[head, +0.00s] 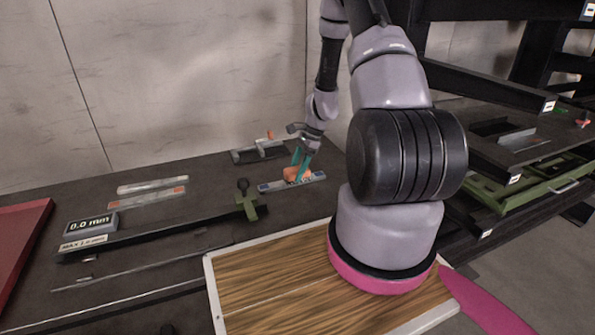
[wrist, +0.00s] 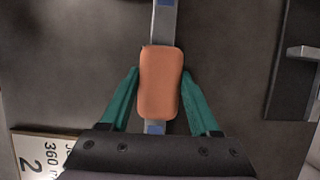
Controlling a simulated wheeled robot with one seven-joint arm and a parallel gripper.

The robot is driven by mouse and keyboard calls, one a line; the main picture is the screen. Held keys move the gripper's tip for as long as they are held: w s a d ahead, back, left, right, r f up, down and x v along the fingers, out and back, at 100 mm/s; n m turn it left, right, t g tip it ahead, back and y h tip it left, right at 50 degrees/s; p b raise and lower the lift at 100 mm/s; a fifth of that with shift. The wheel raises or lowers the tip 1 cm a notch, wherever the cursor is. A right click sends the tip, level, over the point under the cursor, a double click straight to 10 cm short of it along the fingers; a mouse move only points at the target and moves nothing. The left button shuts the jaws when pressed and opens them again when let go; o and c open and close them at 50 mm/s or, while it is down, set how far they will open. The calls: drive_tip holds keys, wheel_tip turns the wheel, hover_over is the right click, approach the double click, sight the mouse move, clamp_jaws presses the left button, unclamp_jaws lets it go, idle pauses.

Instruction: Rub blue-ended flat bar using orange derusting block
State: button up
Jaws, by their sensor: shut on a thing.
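The orange derusting block (head: 291,174) is between the teal fingers of my gripper (head: 302,165), which is shut on it. The blue-ended flat bar (head: 312,180) lies on the dark bench under the block. In the wrist view the orange block (wrist: 160,85) covers the middle of the flat bar (wrist: 163,32), lengthwise along it, with a finger of my gripper (wrist: 160,74) on each side. Blue shows on the bar above and below the block. I cannot tell whether the block presses on the bar.
Two other flat bars (head: 152,185) lie at left, one with red-orange ends (head: 145,198). A gauge reading 0.0 mm (head: 92,224) and a long dark rail with a green slider (head: 249,204) lie in front. A metal fixture (head: 258,152) stands behind. A wooden board (head: 270,280) is nearest.

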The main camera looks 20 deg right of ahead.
sight(296, 168)
drive_tip(key=shift+a+r, duration=0.15)
drive_tip(key=shift+r, duration=3.75)
drive_tip(key=shift+w, duration=0.1)
